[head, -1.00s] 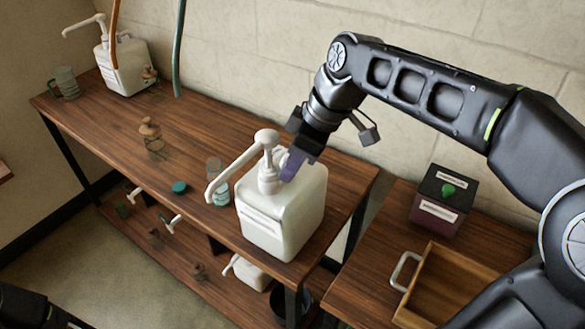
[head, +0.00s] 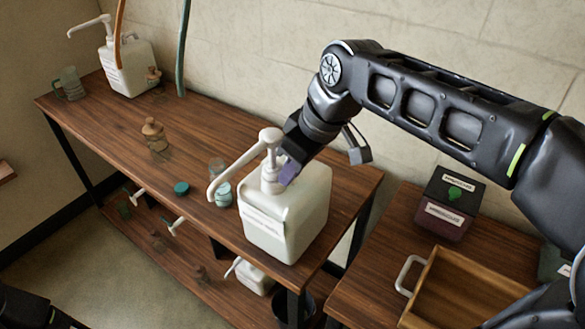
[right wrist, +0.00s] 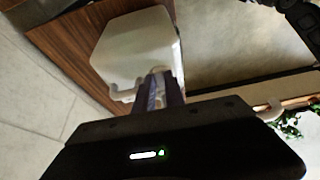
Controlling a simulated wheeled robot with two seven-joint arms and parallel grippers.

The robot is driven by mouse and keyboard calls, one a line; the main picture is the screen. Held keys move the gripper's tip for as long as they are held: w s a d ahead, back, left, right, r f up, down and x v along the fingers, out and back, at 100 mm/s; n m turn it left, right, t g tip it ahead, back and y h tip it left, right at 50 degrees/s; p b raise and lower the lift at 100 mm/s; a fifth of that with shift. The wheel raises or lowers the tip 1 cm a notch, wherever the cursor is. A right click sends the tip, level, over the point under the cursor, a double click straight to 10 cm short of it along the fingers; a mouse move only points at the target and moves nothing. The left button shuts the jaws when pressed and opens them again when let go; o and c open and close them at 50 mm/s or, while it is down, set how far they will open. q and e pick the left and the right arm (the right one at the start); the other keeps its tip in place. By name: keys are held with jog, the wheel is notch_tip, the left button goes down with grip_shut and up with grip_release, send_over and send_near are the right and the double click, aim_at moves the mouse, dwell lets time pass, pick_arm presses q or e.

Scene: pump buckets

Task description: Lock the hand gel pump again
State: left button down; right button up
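A white square pump bucket (head: 285,215) with a label too small to read stands upright at the right end of the long shelf table. Its white pump (head: 270,150) has a long spout pointing left and down. My right gripper (head: 287,172) is at the pump's neck, on its right side, just above the bucket top. In the right wrist view its purple fingers (right wrist: 164,90) are close together in front of the white bucket (right wrist: 137,48). Whether they grip the neck is hidden. My left gripper is out of view; only a dark part of my left arm shows at bottom left.
Another pump bucket (head: 130,68) stands at the far left, beside a mug (head: 70,83). A brown-topped bottle (head: 154,138), a teal lid (head: 181,188) and a small jar (head: 222,193) are on the table. A dark box (head: 449,205) and a wooden tray (head: 425,280) are on the right table.

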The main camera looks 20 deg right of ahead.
jog(key=o, duration=0.5)
jog(key=shift+r, duration=0.1)
jog(key=shift+v, duration=3.8)
jog(key=shift+s, duration=0.1)
